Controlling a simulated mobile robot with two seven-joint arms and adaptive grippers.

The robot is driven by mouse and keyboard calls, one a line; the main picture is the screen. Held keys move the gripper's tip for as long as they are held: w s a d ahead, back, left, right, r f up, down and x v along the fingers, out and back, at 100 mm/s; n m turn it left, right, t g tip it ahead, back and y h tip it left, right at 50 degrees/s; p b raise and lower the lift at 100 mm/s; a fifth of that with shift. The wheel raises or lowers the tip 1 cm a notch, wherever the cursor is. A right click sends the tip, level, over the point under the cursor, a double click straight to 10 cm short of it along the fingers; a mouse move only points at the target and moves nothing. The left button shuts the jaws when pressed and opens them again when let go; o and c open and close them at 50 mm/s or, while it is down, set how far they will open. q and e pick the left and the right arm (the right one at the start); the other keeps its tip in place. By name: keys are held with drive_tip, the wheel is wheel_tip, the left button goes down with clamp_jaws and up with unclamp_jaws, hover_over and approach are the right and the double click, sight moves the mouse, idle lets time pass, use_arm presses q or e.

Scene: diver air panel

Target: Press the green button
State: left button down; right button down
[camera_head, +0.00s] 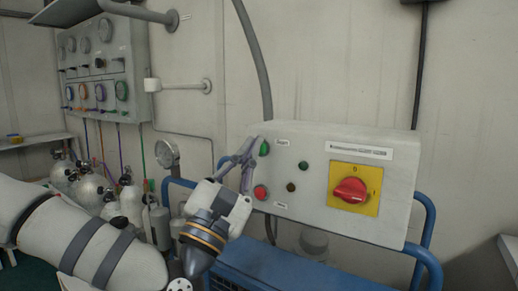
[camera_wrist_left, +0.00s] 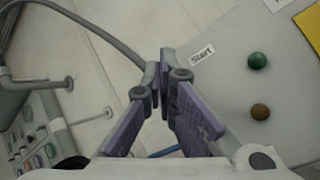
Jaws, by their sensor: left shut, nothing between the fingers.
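The green button (camera_head: 264,148) is on the left part of the grey control box (camera_head: 340,222), below a small "Start" label (camera_head: 283,142). My left gripper (camera_head: 254,144) is shut and empty, with its fingertips just left of the green button in the head view; I cannot tell whether they touch it. In the left wrist view, the shut fingertips (camera_wrist_left: 166,68) are beside the "Start" label (camera_wrist_left: 203,55), and the green button is not visible there. My right gripper is not in view.
A red button (camera_head: 261,192) sits below the green one. A green lamp (camera_head: 303,165), a brown lamp (camera_head: 291,187) and a red rotary switch (camera_head: 350,190) on a yellow plate are to the right. A blue frame (camera_head: 428,212) surrounds the box. Gas cylinders (camera_head: 92,190) stand at left.

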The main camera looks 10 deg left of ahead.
use_arm(q)
drive_tip(key=shift+w, duration=0.1)
idle(0.4)
drive_tip(key=shift+w+d, duration=0.15)
drive_tip(key=shift+w, duration=0.15)
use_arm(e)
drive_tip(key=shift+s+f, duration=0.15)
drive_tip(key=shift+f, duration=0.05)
